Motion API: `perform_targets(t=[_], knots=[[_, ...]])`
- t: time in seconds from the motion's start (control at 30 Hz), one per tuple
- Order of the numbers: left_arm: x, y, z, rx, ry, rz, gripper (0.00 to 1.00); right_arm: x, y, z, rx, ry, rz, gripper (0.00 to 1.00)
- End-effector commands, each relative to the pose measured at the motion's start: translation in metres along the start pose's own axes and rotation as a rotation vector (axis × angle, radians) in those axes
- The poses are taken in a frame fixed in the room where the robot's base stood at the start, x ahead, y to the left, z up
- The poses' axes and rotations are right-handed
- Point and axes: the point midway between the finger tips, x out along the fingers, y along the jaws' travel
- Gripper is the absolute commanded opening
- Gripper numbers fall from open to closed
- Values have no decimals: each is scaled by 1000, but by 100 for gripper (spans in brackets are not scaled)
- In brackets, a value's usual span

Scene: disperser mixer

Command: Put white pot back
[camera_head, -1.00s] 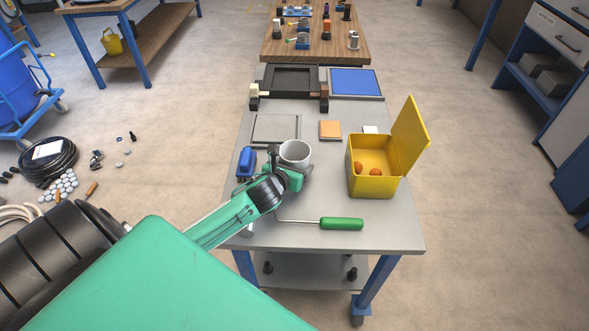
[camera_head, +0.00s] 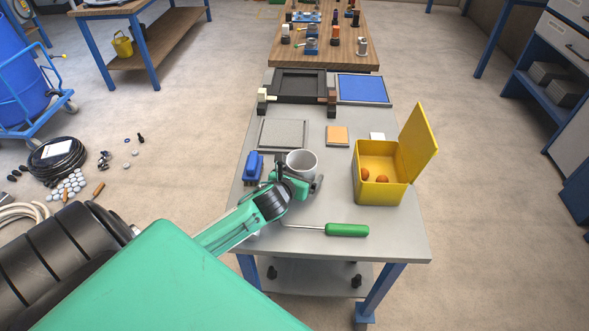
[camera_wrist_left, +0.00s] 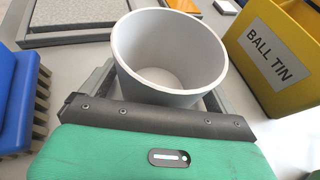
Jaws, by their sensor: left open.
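The white pot (camera_head: 302,161) stands upright on the grey table (camera_head: 395,228), left of the yellow tin, and looks empty. My left gripper (camera_head: 297,178) is at the near side of the pot. In the left wrist view the pot (camera_wrist_left: 170,55) sits between the two open grey fingers (camera_wrist_left: 165,92), close to the palm. I cannot tell whether the fingers touch it. My right gripper is not in view.
A blue brush (camera_head: 253,167) stands close left of the gripper. A green-handled tool (camera_head: 346,230) lies in front. The open yellow ball tin (camera_head: 379,188) stands right with orange balls inside. A grey tray (camera_head: 282,134) and orange pad (camera_head: 337,135) lie behind.

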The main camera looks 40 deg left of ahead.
Motion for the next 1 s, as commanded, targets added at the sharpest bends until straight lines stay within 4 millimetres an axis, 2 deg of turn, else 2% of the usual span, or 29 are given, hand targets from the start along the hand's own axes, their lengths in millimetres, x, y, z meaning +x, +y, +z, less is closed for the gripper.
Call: perform_targets(t=[0.17,0.4,0.6,0.77,1.0], knots=[[-26,0,-2,4,3,-1,93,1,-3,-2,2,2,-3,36],[-76,0,-2,3,2,-1,93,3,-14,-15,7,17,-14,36],[-105,0,-2,2,2,0,93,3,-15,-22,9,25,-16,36],[-116,0,-1,0,2,0,93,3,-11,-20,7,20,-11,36],[-118,0,-1,-1,1,1,93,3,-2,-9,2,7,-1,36]])
